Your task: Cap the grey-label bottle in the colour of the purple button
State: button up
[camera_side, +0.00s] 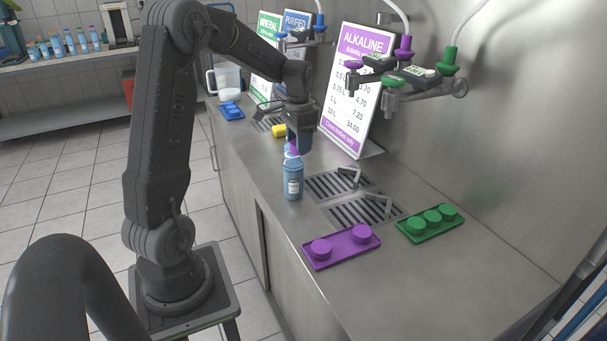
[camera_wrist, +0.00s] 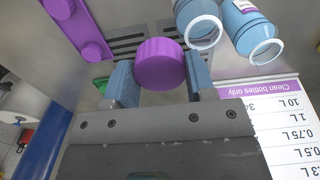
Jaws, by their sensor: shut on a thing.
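My gripper (camera_side: 293,149) is shut on a purple cap (camera_wrist: 160,63), which sits between the two fingers in the wrist view. In the side view the cap shows as a small patch of purple at the fingertips. A blue bottle (camera_side: 293,178) with a pale label stands upright on the counter just below my gripper. The wrist view shows two open blue bottles, one (camera_wrist: 197,22) nearer the cap and one (camera_wrist: 248,28) to its right, both apart from the cap. Which one has the grey label I cannot tell. A purple knob (camera_side: 353,64) is on the tap fittings.
A purple tray (camera_side: 341,247) with two purple caps and a green tray (camera_side: 430,226) with three green caps lie at the front. Drain grates (camera_side: 364,209) lie beside the bottle. A price sign (camera_side: 347,90) stands behind.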

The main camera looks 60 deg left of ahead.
aim_at(292, 143)
jog(key=a+r, duration=0.2)
jog(key=a, duration=0.1)
jog(key=a+r, duration=0.2)
jog(key=shift+w+a, duration=0.1)
jog(key=shift+w, duration=0.15)
jog(key=shift+f, duration=2.55)
jog(key=shift+f, duration=0.45)
jog(key=shift+f, duration=0.3)
jog(key=shift+o, duration=1.4)
jog(key=c, duration=0.3)
jog(key=shift+f, duration=0.5)
